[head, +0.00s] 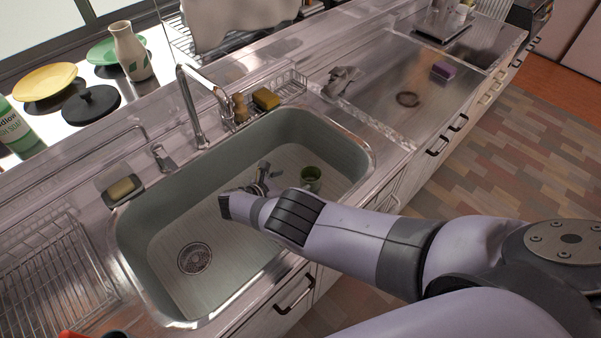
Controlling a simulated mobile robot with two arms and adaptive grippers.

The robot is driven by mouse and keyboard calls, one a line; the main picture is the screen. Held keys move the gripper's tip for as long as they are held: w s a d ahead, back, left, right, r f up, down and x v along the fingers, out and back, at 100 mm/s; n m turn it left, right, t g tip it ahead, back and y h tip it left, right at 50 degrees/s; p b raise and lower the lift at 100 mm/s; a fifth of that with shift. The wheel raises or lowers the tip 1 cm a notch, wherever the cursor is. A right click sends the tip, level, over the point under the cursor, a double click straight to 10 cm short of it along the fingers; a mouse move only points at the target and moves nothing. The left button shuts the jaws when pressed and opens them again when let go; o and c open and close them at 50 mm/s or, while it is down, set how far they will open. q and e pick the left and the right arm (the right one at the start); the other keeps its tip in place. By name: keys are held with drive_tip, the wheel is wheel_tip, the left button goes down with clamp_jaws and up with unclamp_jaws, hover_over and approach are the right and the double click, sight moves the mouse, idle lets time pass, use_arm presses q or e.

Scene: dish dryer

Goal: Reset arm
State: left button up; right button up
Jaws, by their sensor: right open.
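My right arm comes in from the lower right and reaches over the front rim of the sink (352,132). My right gripper (264,174) is above the basin, with its fingers pointing toward the back; it looks open and empty. My left gripper does not show.
The faucet (190,105) rises behind the sink. A dish rack (50,285) is on the left, and a soap bar (122,188) is in a holder beside the basin. A yellow sponge (266,99) sits behind the sink. The right counter holds a cloth (341,80) and a purple sponge (444,70).

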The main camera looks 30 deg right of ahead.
drive_tip(key=shift+v, duration=0.8)
